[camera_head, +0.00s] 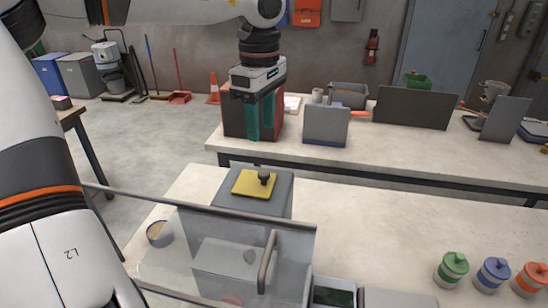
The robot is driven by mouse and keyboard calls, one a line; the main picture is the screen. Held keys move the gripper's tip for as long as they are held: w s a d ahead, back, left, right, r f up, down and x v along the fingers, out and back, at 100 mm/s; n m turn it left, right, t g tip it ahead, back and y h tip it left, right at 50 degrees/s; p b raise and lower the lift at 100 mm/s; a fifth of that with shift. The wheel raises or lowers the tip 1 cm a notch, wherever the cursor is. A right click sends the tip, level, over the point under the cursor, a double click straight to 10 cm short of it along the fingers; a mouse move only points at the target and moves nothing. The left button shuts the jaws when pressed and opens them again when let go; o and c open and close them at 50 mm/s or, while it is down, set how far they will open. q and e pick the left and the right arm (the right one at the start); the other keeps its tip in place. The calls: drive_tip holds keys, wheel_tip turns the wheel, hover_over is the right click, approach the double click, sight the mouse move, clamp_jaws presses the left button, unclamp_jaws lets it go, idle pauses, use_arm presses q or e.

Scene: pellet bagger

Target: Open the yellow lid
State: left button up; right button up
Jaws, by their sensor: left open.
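The yellow lid (247,186) lies flat on top of a grey box (283,196) in the middle of the view. A dark round knob (264,176) stands on the lid near its right side. My right gripper is not in view.
A clear guard panel (185,255) with an upright handle (268,262) stands in front of the grey box. Green (453,268), blue (492,273) and orange (530,279) lidded jars stand at the right. Bare table lies between box and jars.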

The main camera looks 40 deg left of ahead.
sight(264, 172)
use_arm(q)
drive_tip(key=f, duration=0.3)
drive_tip(key=s+f+p, duration=0.1)
drive_tip(key=f, duration=0.1)
drive_tip(key=shift+d, duration=0.25)
drive_tip(key=f, duration=0.2)
drive_tip(key=w+f, duration=0.1)
drive_tip(key=f, duration=0.1)
drive_tip(key=shift+w, duration=0.15)
drive_tip(key=shift+a+f+p, duration=0.1)
drive_tip(key=shift+f+p, duration=0.2)
drive_tip(key=shift+f, duration=0.05)
drive_tip(key=shift+s+f, duration=0.1)
drive_tip(key=shift+s, duration=0.1)
drive_tip(key=shift+w, duration=0.1)
drive_tip(key=shift+c, duration=1.4)
clamp_jaws()
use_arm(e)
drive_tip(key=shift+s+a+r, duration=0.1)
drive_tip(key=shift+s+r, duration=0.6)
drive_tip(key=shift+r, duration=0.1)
